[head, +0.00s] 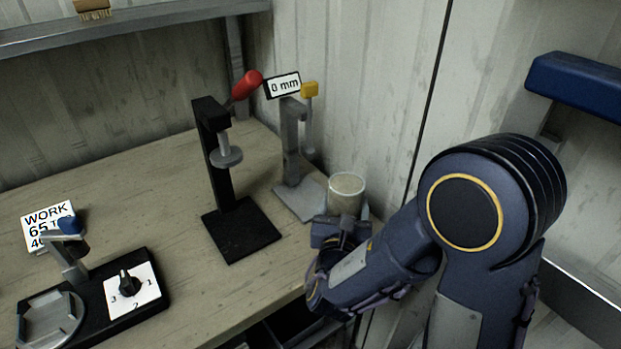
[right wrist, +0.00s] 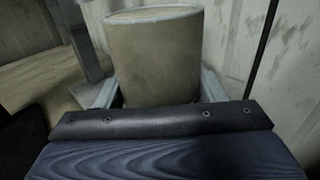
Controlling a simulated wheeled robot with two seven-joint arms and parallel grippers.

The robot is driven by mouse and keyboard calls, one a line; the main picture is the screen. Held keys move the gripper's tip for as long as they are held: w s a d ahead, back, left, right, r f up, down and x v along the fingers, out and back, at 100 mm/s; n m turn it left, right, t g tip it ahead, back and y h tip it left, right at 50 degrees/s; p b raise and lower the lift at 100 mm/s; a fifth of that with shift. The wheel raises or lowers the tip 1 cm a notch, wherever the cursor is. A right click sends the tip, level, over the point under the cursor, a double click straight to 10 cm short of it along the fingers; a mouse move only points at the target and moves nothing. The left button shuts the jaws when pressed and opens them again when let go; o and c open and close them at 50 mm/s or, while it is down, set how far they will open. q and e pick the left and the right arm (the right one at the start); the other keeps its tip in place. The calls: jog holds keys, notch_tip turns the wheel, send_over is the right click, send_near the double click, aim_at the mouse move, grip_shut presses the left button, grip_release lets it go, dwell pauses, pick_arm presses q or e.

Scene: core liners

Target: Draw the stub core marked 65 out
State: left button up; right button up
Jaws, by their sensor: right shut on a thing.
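A pale beige stub core (head: 346,192) stands upright at the back right corner of the bench in the head view. It fills the upper middle of the right wrist view (right wrist: 155,55). No number shows on its visible side. My right gripper (head: 342,222) is shut on the core, with a grey finger on each side of its lower part (right wrist: 155,95). What lies under the core is hidden by the gripper. My left gripper is not in view.
A black press with a red handle (head: 236,220) and a grey gauge stand reading 0 mm (head: 290,140) are left of the core. A dial fixture (head: 130,290) and a WORK 65 card (head: 47,222) sit at left. The wall is close behind.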

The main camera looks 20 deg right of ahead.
aim_at(354, 200)
jog(key=shift+s+d, duration=0.2)
jog(key=shift+s, duration=0.4)
jog(key=shift+s+d, duration=0.2)
jog(key=shift+s, duration=0.4)
jog(key=shift+r, duration=0.15)
jog(key=shift+r+p, duration=2.1)
jog(key=shift+r, duration=0.3)
